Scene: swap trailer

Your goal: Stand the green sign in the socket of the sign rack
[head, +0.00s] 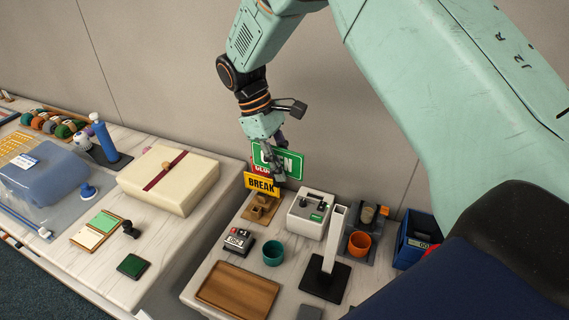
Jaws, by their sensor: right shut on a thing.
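My right gripper (278,165), on the mint-green arm coming in from the upper right, is shut on the green sign (290,163) with white letters, partly covered by the fingers. The green sign is upright, just behind and above a yellow BREAK sign (262,184). A red sign (261,169) shows in part between the two. The wooden sign rack (261,209) stands below the signs on the right-hand table. Its sockets are mostly hidden, so I cannot tell whether the green sign's foot touches the rack. My left gripper is not in view.
Right of the rack stand a white box-shaped device (307,220), a white post on a black base (325,275) and an orange cup (359,243). A teal cup (273,253) and a wooden tray (238,289) are in front. A gap separates the left table with its cream box (190,188).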

